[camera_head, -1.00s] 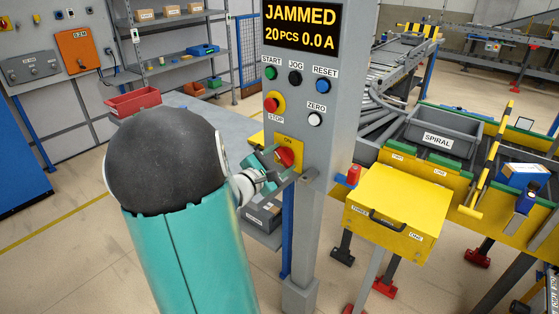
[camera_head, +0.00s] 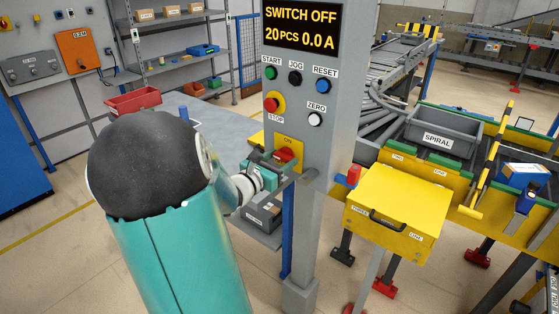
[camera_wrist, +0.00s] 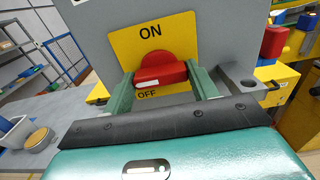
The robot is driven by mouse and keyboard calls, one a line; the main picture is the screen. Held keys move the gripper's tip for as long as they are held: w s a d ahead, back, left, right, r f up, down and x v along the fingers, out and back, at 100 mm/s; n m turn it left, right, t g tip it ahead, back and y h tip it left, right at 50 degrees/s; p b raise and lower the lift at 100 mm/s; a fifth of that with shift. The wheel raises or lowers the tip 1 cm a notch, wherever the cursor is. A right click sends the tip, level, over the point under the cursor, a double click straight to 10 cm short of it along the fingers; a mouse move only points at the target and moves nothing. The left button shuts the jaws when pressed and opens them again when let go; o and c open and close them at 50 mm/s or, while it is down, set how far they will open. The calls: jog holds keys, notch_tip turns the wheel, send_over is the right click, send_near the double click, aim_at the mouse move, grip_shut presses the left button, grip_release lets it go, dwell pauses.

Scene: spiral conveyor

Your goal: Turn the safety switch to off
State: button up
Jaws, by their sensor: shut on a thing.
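The safety switch is a red rotary knob (camera_head: 285,155) on a yellow plate (camera_head: 292,143) on the grey control column (camera_head: 318,150). In the wrist view the red knob (camera_wrist: 161,72) has its handle bar lying about level, between the ON label above and the OFF label below. My gripper (camera_head: 277,164) is at the knob, and in the wrist view its two green fingers (camera_wrist: 162,84) stand on either side of the handle, shut on it. The display (camera_head: 301,25) reads SWITCH OFF, 20 PCS, 0.0 A.
START, JOG, RESET, STOP and ZERO buttons sit above the switch. A grey bracket with a hole (camera_wrist: 240,80) juts out just right of the fingers. A yellow box (camera_head: 395,212) and the conveyor stand to the right. A grey table (camera_head: 205,130) lies behind my arm.

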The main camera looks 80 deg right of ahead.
dwell(0.5)
jog(key=o, duration=1)
jog(key=shift+a, duration=0.1)
jog(key=v, duration=1.3)
jog(key=shift+w+a, duration=0.2)
jog(key=shift+a, duration=0.1)
